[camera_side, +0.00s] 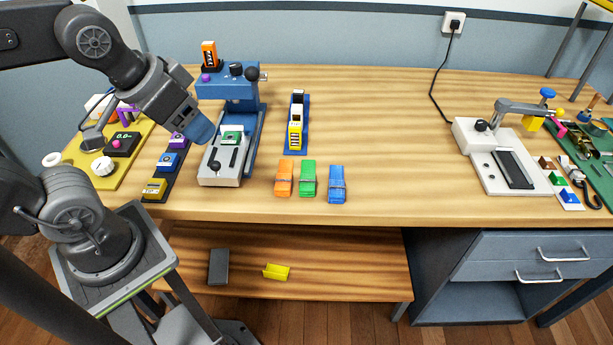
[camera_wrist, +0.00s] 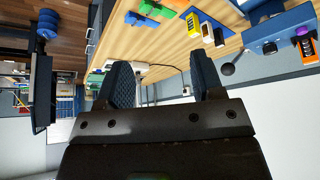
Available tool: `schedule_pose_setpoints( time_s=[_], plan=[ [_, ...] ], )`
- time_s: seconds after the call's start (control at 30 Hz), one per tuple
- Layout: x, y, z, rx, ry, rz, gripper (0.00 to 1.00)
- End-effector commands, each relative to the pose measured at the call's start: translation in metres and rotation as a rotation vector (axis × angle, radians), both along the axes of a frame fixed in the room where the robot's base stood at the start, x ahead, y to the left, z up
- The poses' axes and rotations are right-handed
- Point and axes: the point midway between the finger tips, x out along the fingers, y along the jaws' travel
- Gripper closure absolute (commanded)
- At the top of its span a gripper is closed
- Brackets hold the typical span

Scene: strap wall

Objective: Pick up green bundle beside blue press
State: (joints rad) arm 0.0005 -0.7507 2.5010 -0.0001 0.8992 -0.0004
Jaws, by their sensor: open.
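A green bundle (camera_side: 308,179) lies on the wooden bench in the side view, between an orange bundle (camera_side: 284,178) and a blue bundle (camera_side: 337,184). The blue press (camera_side: 240,88) stands behind and left of them, with a small green and white piece (camera_side: 232,135) on its light bed. My gripper (camera_side: 204,130) is above the bench at the left, just left of the press and apart from the bundles. In the wrist view my gripper (camera_wrist: 164,80) has its two dark fingers apart, with nothing between them. Small bundles show at the top there, including a green one (camera_wrist: 167,12).
A dark strip with several coloured blocks (camera_side: 172,160) lies left of the press. A blue rack with yellow and white pieces (camera_side: 297,120) stands behind the bundles. A white lever device (camera_side: 500,155) stands at the right. The bench between is clear.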

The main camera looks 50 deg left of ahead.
Motion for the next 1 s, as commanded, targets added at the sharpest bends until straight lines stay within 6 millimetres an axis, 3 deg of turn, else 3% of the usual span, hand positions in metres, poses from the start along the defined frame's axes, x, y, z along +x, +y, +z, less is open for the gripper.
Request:
schedule_pose_setpoints(
  time_s=[0.43,0.63,0.87,1.0],
  plan=[
    [0.000,0.000,0.000,0.000,0.001,0.000,0.39],
    [0.000,0.000,0.000,0.000,0.001,0.000,0.56],
    [0.001,0.000,0.000,0.006,0.003,-0.008,0.56],
    [0.013,-0.001,-0.002,0.095,0.036,-0.149,0.56]
  ],
)
